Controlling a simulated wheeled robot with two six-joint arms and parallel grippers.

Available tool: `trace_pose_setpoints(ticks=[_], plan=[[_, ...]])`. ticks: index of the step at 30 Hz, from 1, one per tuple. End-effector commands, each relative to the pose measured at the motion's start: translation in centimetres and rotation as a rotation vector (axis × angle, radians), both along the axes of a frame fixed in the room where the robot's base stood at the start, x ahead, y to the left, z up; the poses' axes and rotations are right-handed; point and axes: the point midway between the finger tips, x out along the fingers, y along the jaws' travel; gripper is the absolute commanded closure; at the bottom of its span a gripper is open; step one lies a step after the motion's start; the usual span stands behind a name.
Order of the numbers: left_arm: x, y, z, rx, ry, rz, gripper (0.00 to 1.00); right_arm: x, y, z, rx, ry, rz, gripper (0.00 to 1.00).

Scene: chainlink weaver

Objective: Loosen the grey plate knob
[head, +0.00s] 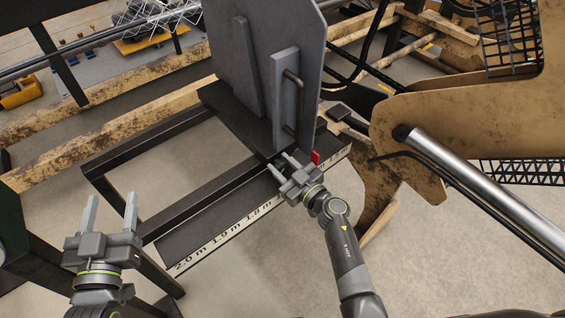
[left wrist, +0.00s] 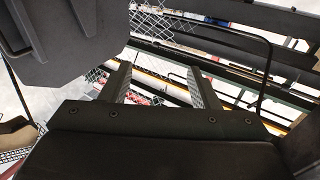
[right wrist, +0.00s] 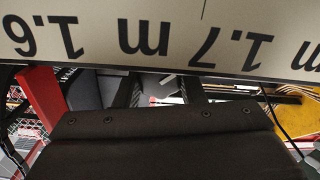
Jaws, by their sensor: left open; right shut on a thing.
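The grey plate (head: 265,70) stands upright on a dark rail, with a bar handle (head: 293,100) on its near side. The rail's scale strip (head: 235,222) also shows close up in the right wrist view (right wrist: 160,36). My right gripper (head: 281,163) is at the rail edge below the plate, its fingers apart and reaching under the strip. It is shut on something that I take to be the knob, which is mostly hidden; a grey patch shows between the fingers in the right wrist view. My left gripper (head: 110,205) is open and empty, left of the rail.
A red tab (head: 315,157) sits on the rail just right of my right gripper. Dark frame bars (head: 140,145) run left of the plate. A tan machine arm with a shiny cylinder (head: 480,190) stands at the right. Bare floor lies at the front.

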Motion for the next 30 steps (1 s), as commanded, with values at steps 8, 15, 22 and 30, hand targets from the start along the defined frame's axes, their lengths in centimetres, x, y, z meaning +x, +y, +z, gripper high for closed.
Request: trace_pose_setpoints(ticks=[8,15,22,30], plan=[[-1.4,-0.2,-6.1,-0.083,0.344,-0.007,0.45,0.0,0.0,0.0,-0.092,-0.063,0.000,0.87],[-4.0,-0.9,-10.7,-0.145,0.615,-0.022,0.45,-0.1,0.0,0.0,-0.178,-0.126,0.001,0.87],[-6.9,-1.7,-13.7,-0.192,0.827,-0.042,0.45,-0.1,0.1,-0.1,-0.259,-0.186,0.001,0.87],[-9.4,-2.4,-15.6,-0.225,0.982,-0.059,0.45,-0.1,0.1,-0.1,-0.332,-0.238,0.001,0.87]])
